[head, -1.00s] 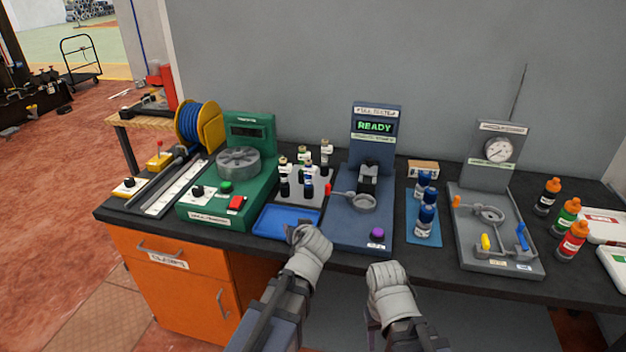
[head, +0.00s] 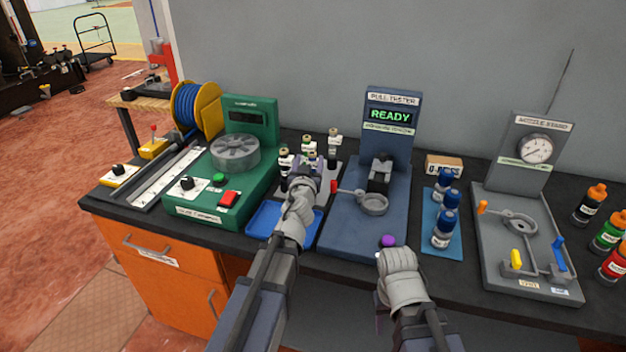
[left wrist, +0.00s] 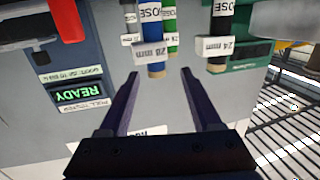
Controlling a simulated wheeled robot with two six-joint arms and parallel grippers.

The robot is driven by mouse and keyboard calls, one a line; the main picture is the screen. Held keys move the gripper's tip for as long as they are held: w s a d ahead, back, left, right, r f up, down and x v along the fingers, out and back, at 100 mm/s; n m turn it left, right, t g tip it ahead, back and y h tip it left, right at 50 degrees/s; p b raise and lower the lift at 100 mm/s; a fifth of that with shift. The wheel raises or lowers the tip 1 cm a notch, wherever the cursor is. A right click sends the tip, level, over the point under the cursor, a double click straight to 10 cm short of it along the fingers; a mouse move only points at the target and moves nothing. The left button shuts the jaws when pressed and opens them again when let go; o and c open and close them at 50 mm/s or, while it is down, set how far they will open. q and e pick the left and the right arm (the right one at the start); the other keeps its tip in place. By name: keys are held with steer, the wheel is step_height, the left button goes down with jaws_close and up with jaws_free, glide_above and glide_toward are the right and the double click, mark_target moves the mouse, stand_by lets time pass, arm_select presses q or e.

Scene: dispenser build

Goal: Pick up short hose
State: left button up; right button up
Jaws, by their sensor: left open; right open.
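Several upright hose pieces with white labels and tags stand on a grey rack (head: 322,190), partly hidden behind my left gripper (head: 312,172). Some tags read about 28 mm; I cannot tell which hose is the short one. My left gripper's open, empty jaws (left wrist: 161,75) point at the blue and green hoses. My right gripper (head: 396,258) is open at the table's front edge, its fingertips unclear.
A blue tray (head: 262,222) lies in front of the rack. A green machine (head: 250,130) stands to the left and the blue pull tester (head: 340,235), reading READY, to the right. Blue-capped bottles (head: 443,232) and a gauge stand (head: 490,250) are further right.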

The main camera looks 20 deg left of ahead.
mark_target(313, 153)
arm_select(q)
steer(key=w, duration=0.7)
steer(key=shift+w+a+f, duration=0.1)
steer(key=shift+a+f, duration=0.1)
steer(key=shift+a, duration=0.15)
jaws_close()
stand_by(1.1)
